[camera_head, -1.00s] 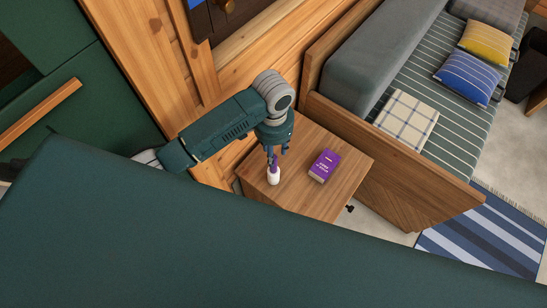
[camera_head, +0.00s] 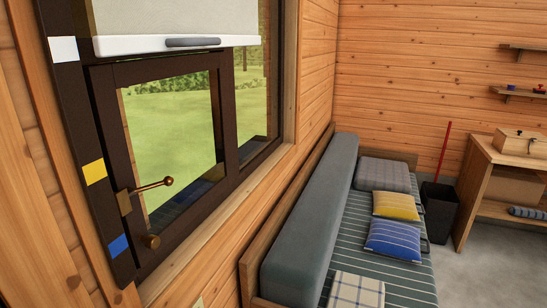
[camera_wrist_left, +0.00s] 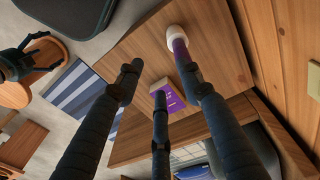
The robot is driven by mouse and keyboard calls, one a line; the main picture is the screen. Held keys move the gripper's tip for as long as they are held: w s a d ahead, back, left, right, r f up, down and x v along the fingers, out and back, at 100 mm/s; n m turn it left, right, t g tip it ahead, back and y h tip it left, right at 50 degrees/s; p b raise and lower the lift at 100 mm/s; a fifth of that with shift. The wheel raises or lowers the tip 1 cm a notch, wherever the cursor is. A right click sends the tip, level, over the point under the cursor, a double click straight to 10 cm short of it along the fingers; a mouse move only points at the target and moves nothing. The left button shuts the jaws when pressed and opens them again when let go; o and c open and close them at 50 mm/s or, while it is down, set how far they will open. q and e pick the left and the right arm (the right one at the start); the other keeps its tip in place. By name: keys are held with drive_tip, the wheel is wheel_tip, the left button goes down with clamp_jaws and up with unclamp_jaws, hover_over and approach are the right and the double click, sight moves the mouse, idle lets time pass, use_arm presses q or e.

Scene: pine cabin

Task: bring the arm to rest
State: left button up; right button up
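In the left wrist view my left gripper (camera_wrist_left: 160,82) has its dark fingers spread apart, with nothing between the tips. It is over a wooden bedside table (camera_wrist_left: 145,45). A small white and purple item (camera_wrist_left: 179,46) stands on the table just beyond the right-hand finger, which hides part of it. A purple book (camera_wrist_left: 168,97) lies on the table, partly behind the middle finger. A dark gripper with spread prongs, apparently my right one (camera_wrist_left: 42,55), shows at the left edge. Neither gripper shows in the head view.
The head view shows a window (camera_head: 170,140) with a brass handle (camera_head: 153,186) and a blind (camera_head: 175,20). Beyond is a grey sofa (camera_head: 312,215) with yellow (camera_head: 396,206) and blue cushions (camera_head: 393,241). A black bin (camera_head: 439,208) stands by a shelf unit (camera_head: 478,185). A striped rug (camera_wrist_left: 85,88) lies below.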

use_arm(q)
drive_tip(key=s+a+r+n+t, duration=0.1)
drive_tip(key=s+a+r+t, duration=0.1)
drive_tip(key=s+a, duration=0.4)
drive_tip(key=s+a+r+n+t, duration=0.1)
drive_tip(key=s+a+r+n, duration=0.15)
drive_tip(key=s, duration=0.65)
wheel_tip(320, 180, down, 27)
drive_tip(key=s+g, duration=0.1)
drive_tip(key=s, duration=0.1)
drive_tip(key=s+a+f, duration=0.2)
drive_tip(key=s+f, duration=0.6)
drive_tip(key=s+a+f+m+g, duration=0.1)
drive_tip(key=s+f, duration=0.6)
drive_tip(key=s, duration=0.2)
drive_tip(key=shift+a+f+y, duration=0.35)
drive_tip(key=shift+y, duration=0.05)
